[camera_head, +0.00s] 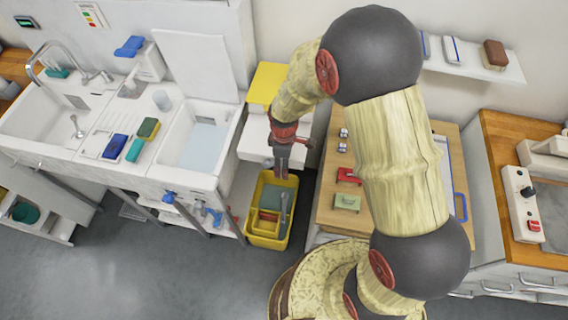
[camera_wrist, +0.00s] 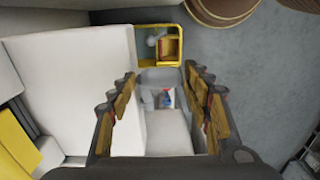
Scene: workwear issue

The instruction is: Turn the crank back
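I cannot make out a crank for certain in either view; it may be hidden or too small. My gripper (camera_head: 281,168) points down beside a white unit with a yellow top (camera_head: 266,84), above the back edge of a yellow bin (camera_head: 286,236). In the wrist view my gripper (camera_wrist: 160,80) has its two fingers wide apart, with nothing held between them. The yellow bin (camera_wrist: 145,56) shows beyond the fingertips there. A pale grey surface and a small blue and red item (camera_wrist: 168,97) show between the fingers, apart from them.
A sink counter (camera_head: 95,150) with blue and green items stands at the left. A wooden worktop (camera_head: 325,215) with a red and a green item is right of the bin. A wall shelf (camera_head: 470,62) is at upper right. Grey floor (camera_head: 130,275) is open in front.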

